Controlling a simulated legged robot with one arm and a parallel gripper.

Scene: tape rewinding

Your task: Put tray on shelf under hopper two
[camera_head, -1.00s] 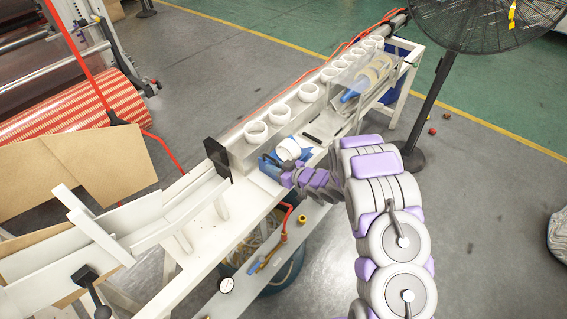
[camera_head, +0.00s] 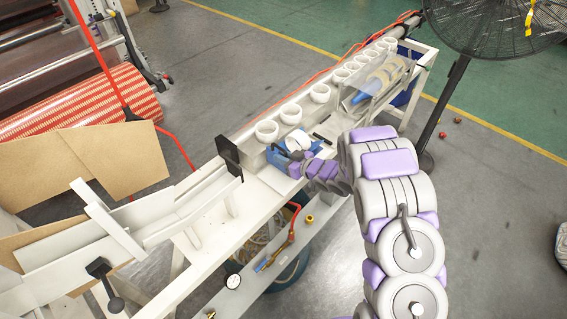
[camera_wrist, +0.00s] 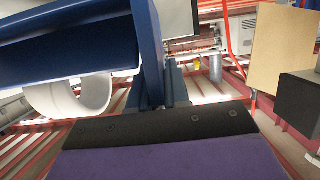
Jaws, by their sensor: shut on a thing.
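My gripper (camera_head: 305,166) is shut on the edge of a blue tray (camera_head: 276,160) at the machine's white bench (camera_head: 262,196). A white roll (camera_head: 298,141) shows at the tray; I cannot tell whether it lies in it. In the wrist view the blue tray (camera_wrist: 70,52) fills the upper left, close above the dark finger pad of my gripper (camera_wrist: 160,120). A white ring (camera_wrist: 70,98) shows just below the tray there. I cannot tell whether the tray rests on the bench or hangs above it. No label marks hopper two.
A row of white rings (camera_head: 321,93) runs along the machine's back. A clear guard (camera_head: 375,85) stands to the right, a black plate (camera_head: 229,154) to the left. A black fan (camera_head: 480,25) stands at the right. A lower shelf (camera_head: 245,283) holds small tools.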

